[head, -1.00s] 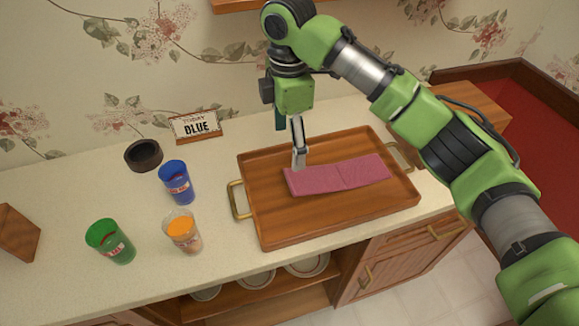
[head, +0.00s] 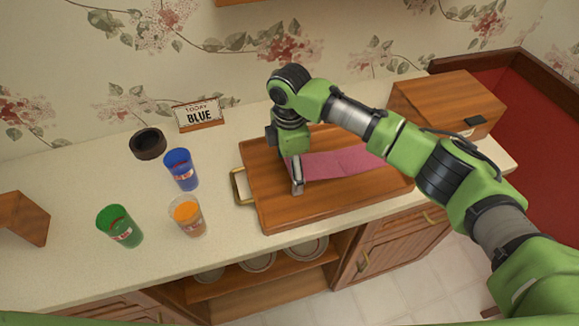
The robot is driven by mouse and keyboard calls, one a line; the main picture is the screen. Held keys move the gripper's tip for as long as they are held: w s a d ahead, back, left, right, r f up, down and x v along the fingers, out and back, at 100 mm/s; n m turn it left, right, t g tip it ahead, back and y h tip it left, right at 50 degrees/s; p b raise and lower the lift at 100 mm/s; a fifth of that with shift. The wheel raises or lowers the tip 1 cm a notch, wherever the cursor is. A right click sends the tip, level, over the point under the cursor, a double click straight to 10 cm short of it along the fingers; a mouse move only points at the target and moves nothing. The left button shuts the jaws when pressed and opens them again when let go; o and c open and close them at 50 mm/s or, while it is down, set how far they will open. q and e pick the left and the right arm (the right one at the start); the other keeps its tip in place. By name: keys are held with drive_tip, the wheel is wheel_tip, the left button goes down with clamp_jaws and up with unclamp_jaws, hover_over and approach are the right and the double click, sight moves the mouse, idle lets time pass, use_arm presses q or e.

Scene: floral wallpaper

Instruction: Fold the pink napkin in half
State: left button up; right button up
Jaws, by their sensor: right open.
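The pink napkin (head: 335,163) lies as a long flat strip on a wooden tray (head: 270,215) with brass handles. A faint crease line crosses the napkin near its middle. My right arm reaches over the napkin and hides its right end and part of its far edge. My right gripper (head: 297,188) is open, pointing down at the napkin's left end, with its fingertips near the front left corner. I cannot tell whether the fingers touch the cloth. My left gripper is out of view.
Left of the tray stand a blue cup (head: 181,170), an orange-filled cup (head: 188,216), a green cup (head: 120,227) and a dark bowl (head: 148,144). A sign reading "BLUE" (head: 199,115) stands at the wall. A wooden box (head: 450,100) stands behind right.

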sight(305, 166)
drive_tip(key=c, duration=0.7)
drive_tip(key=shift+r, duration=0.1)
drive_tip(key=shift+c, duration=0.2)
drive_tip(key=shift+d+r+p, duration=0.1)
drive_tip(key=shift+r+p, duration=0.25)
drive_tip(key=shift+p, duration=0.15)
drive_tip(key=shift+d+r+g+y+p, duration=0.2)
drive_tip(key=shift+r+g+y+p, duration=0.1)
drive_tip(key=shift+r+y+p, duration=0.45)
drive_tip(key=shift+w+d+r+y+p, duration=0.15)
drive_tip(key=shift+d+r+y+p, duration=0.2)
drive_tip(key=shift+r+y+p, duration=0.35)
drive_tip(key=shift+w+d+r+g+y, duration=0.15)
drive_tip(key=shift+d+r+g+y, duration=0.25)
drive_tip(key=shift+r+y, duration=0.25)
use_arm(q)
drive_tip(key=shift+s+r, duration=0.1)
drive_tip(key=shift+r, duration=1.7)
use_arm(e)
drive_tip(key=shift+w+d+r+g+y, duration=0.15)
drive_tip(key=shift+d+r+g+y, duration=0.05)
drive_tip(key=shift+d+r+y, duration=0.4)
drive_tip(key=shift+w+d+r+g+y, duration=0.2)
drive_tip(key=shift+d+r+y, duration=0.2)
drive_tip(key=shift+r+y, duration=0.3)
